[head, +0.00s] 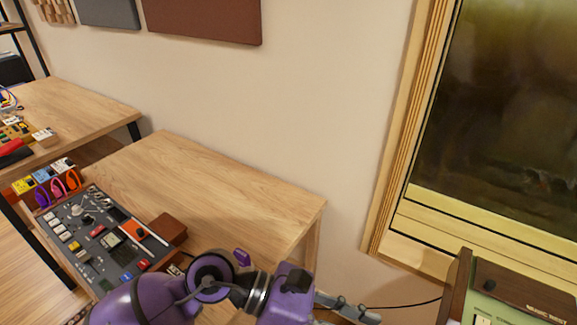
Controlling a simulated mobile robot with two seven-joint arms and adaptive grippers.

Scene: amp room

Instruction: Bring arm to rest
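My purple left arm (150,302) comes in from the lower left, low in the head view, and reaches to the right in front of a wooden table (215,175). Its grey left gripper (352,308) shows at the bottom, right of the table's corner and left of a green device. The fingers are seen side-on and partly hidden by the purple wrist, so I cannot tell whether they are open or shut. I see nothing held in the visible part. My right gripper is not in view.
A dark board (100,240) with several pedals and parts lies on the table's left, partly behind my arm. The table's middle is bare. A green device (520,300) with wooden sides stands at lower right. A wood-framed window (500,110) is above it. Another table (75,105) stands at left.

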